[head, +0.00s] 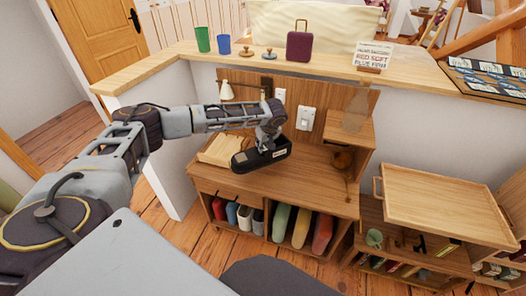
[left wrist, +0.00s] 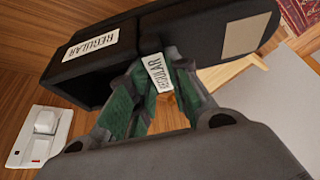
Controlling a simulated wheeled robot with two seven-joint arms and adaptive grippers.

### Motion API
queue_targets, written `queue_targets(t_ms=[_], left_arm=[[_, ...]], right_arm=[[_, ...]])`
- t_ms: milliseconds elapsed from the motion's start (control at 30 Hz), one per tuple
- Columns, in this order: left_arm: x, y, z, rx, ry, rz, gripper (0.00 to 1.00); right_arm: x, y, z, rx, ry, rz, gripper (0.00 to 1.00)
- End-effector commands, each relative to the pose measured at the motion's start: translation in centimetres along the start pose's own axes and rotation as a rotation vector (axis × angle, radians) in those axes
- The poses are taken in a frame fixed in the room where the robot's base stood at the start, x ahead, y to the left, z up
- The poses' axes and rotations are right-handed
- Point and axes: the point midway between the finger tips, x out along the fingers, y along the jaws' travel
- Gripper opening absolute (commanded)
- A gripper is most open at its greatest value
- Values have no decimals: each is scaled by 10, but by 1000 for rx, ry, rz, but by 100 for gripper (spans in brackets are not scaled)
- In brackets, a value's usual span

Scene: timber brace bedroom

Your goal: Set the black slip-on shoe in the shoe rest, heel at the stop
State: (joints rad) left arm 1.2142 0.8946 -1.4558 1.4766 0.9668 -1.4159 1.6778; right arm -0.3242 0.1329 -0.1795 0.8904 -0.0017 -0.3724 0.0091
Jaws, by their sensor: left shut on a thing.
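The black slip-on shoe (head: 258,158) hangs over the wooden bench top. My left gripper (head: 268,141) is shut on it from above. In the left wrist view the shoe (left wrist: 205,30) lies across the top of the picture, with white REGULAR labels, and my left gripper's green-padded fingers (left wrist: 155,80) close on its near side. The shoe rest (head: 218,150), a pale slatted wooden piece, stands on the bench just left of the shoe; the shoe hides part of its right side. Whether they touch, I cannot tell. My right gripper is not in view.
The bench (head: 310,180) has clear top to the shoe's right. Behind are a wall switch (head: 306,118), a small lamp (head: 226,90) and a shelf box (head: 348,130). Shoes and colored items fill the cubbies below. A wooden tray (head: 440,205) stands at right.

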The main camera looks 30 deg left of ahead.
Motion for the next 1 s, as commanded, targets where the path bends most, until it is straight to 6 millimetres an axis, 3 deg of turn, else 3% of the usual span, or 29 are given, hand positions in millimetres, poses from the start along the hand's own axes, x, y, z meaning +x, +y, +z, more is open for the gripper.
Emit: queue_targets(t_ms=[300, 633, 833, 1000], left_arm=[[-22, 0, -10, 0, 1, 2, 0], [-23, 0, -10, 0, 1, 1, 0], [-23, 0, -10, -1, 1, 1, 0], [-23, 0, -10, -1, 1, 1, 0]], right_arm=[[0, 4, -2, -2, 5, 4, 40], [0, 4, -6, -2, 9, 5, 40], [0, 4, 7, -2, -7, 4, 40], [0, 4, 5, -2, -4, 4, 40]])
